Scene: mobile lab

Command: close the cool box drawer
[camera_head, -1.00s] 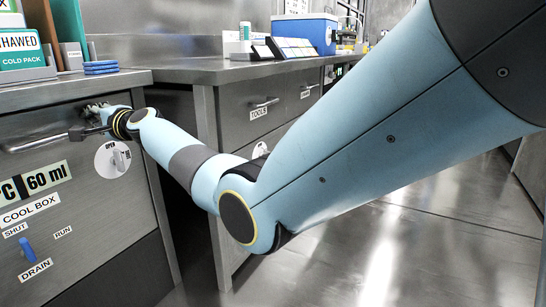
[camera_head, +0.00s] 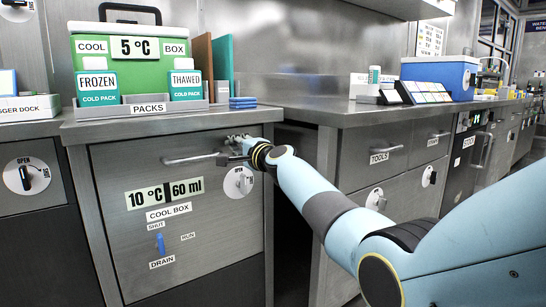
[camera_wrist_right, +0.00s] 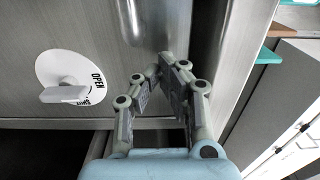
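The cool box drawer (camera_head: 205,225) is the grey front under the left counter, labelled COOL BOX. It looks near flush with the cabinet; I cannot tell whether a small gap remains. Its bar handle (camera_head: 190,159) runs across the top. A white dial (camera_head: 239,182) with a knob sits right of the labels; it also shows in the right wrist view (camera_wrist_right: 64,88). My right gripper (camera_head: 236,145) is at the drawer front, by the handle's right end. In the right wrist view its fingertips (camera_wrist_right: 164,66) are together, with nothing visible between them. My left gripper is out of view.
A green cool box (camera_head: 130,45) and cold packs stand on the counter above the drawer. A blue drain lever (camera_head: 160,243) is low on the front. A tools drawer (camera_head: 380,157) is to the right, across a dark gap. Floor room beyond my arm is mostly hidden.

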